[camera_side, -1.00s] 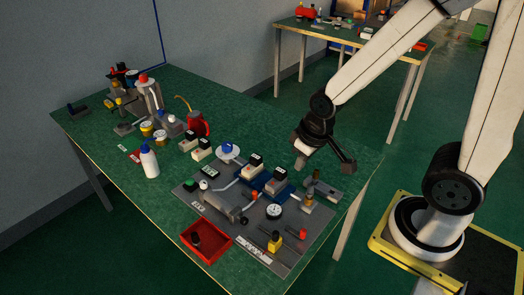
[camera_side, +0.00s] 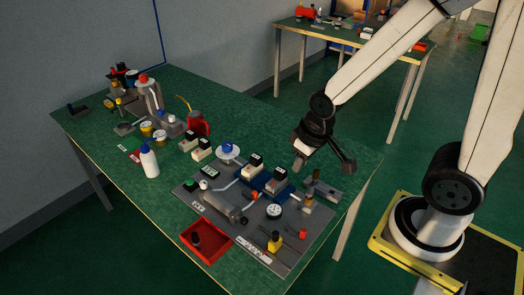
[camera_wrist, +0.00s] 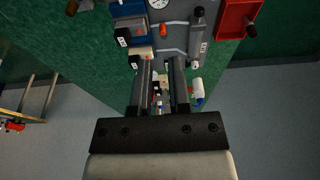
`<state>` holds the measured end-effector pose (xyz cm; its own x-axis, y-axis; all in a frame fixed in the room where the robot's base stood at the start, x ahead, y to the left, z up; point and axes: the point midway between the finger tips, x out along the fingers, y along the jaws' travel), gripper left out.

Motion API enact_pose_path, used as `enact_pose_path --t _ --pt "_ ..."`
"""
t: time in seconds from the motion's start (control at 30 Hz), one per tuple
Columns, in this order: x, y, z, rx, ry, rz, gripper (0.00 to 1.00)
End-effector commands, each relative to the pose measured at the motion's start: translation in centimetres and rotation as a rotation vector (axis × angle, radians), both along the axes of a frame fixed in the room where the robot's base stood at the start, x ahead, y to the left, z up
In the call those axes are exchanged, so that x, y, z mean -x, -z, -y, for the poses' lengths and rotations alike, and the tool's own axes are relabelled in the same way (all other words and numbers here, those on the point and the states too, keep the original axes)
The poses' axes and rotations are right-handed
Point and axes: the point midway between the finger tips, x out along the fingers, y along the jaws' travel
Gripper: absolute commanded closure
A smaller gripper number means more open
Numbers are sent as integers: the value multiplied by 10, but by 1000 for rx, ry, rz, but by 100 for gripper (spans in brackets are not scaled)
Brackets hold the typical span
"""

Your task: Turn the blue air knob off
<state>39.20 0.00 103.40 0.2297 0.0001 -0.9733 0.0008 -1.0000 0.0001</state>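Which way the knob is turned is too small to tell. My gripper (camera_side: 298,165) hangs above the bench to the right of the knob, well apart from it. In the wrist view, the two dark fingers of my gripper (camera_wrist: 162,68) stand apart with nothing held between them. I cannot make out the knob for sure in the wrist view; the fingers may hide it.
Black-topped blocks (camera_side: 255,162) stand near the knob. A white bottle (camera_side: 149,161) with a blue cap and a red can (camera_side: 198,124) stand to its left. A red tray (camera_side: 206,241) is at the front edge. Bare green bench (camera_side: 262,117) lies behind the knob.

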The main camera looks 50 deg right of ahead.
Motion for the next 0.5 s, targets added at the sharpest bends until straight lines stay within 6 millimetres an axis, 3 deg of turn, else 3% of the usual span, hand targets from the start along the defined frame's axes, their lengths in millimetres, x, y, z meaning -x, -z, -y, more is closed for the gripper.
enact_pose_path --t 0.03,0.2,0.37,0.5 --pt "-1 0 0 0 -1 0 59" --pt "-15 -1 2 1 -20 -4 8" --pt "-45 -1 7 2 -67 -10 8" --pt "-81 1 13 0 -130 -15 8"
